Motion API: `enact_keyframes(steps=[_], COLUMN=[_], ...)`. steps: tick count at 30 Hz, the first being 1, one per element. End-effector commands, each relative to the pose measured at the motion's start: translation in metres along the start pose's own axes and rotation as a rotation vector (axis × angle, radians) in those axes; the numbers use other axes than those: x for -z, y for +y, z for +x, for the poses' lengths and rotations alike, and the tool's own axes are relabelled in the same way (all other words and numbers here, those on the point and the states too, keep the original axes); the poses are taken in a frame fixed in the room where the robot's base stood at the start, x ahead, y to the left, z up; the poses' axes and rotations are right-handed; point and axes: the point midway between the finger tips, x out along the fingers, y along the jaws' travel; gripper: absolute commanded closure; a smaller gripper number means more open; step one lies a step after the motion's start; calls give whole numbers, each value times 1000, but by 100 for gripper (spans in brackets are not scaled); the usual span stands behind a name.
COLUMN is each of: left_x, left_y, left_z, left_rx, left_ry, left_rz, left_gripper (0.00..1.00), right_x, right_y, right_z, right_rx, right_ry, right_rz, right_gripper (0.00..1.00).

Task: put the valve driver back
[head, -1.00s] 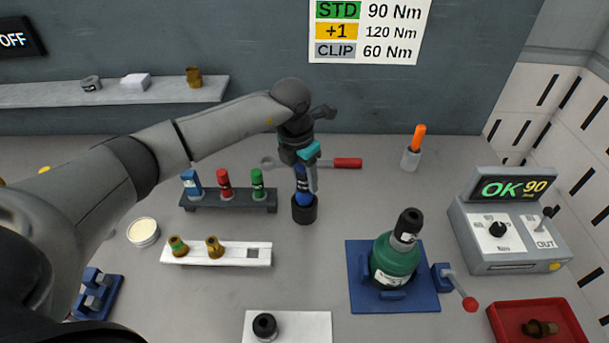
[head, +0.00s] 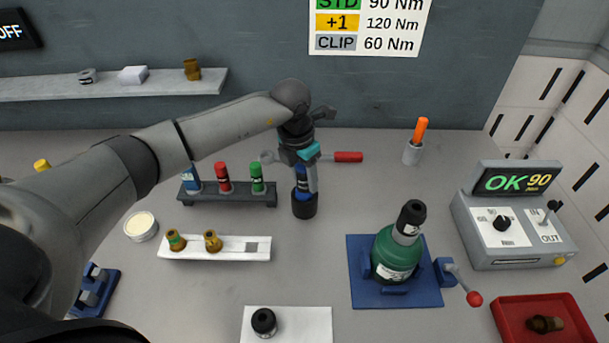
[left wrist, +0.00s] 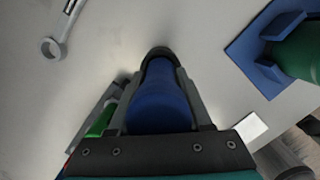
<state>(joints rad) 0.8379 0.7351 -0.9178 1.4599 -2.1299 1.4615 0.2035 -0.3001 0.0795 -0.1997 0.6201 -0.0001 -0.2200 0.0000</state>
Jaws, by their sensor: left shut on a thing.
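The valve driver (head: 304,188) has a blue body and stands upright with its lower end in a black round holder (head: 304,207). It also shows in the left wrist view as a blue cylinder (left wrist: 158,100) between the fingers, with a dark ring (left wrist: 159,53) at its far end. My left gripper (head: 304,172) is shut on the blue body from above. I cannot tell whether the driver is fully seated in the holder. My right gripper is not in view.
A dark rack (head: 228,197) with blue, red and green tools stands left of the holder. A wrench (head: 310,157) lies behind. A green cylinder (head: 393,256) stands on a blue base (head: 420,295) at right. A white tray (head: 215,248) with brass fittings is in front left.

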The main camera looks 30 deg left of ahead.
Motion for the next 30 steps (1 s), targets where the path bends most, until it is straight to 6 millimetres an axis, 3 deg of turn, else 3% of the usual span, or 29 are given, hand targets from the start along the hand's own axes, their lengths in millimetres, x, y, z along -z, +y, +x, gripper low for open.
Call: enact_keyframes(steps=[15,16,24,30], left_x=[0,0,1,3], left_y=[0,0,0,0], left_z=[11,10,10,13], left_rx=[0,0,0,0], left_ry=[-5,-6,-3,4], left_rz=[0,0,0,0], left_gripper=[100,47,17,16], right_x=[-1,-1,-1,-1], right_y=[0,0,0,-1], right_z=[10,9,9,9], right_rx=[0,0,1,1], right_ry=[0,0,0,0], right_rz=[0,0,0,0], right_gripper=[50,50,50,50])
